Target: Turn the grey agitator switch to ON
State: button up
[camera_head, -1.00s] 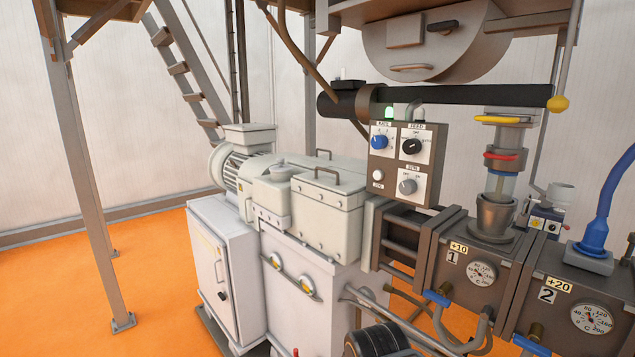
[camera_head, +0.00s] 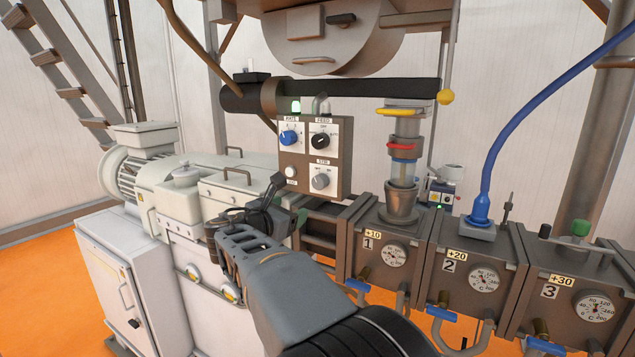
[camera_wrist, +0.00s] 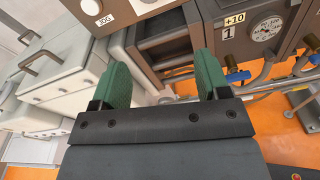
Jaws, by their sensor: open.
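The grey switch (camera_head: 320,181) sits at the lower right of the brown control panel (camera_head: 291,164), on a white plate under a small label. Its pointer direction is too small to read. My gripper (camera_head: 288,203) is in front of the machine, below and left of the switch and apart from it. In the wrist view, the green fingertips of my gripper (camera_wrist: 161,72) are spread with nothing between them. The panel's lower part (camera_wrist: 122,15) shows at the top of that view, but the grey knob is out of frame.
A blue knob (camera_head: 289,138) and a black knob (camera_head: 320,141) sit above the grey switch. A white button (camera_head: 291,171) is to its left. A metal cup (camera_head: 400,205) and gauge blocks stand to the right; the white-lidded housing (camera_head: 238,186) lies left.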

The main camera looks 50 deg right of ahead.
aim_at(317, 183)
jog(key=shift+n+h, duration=0.5)
jog(key=shift+n, duration=0.2)
jog(key=p+x, duration=0.1)
jog(key=x, duration=0.4)
jog(key=r+p+x, duration=0.1)
jog(key=x, duration=0.4)
jog(key=w+r+p+x, duration=0.1)
jog(key=x, duration=0.4)
jog(key=shift+s+a+r, duration=0.1)
jog(key=shift+r, duration=0.1)
jog(key=c, duration=0.9)
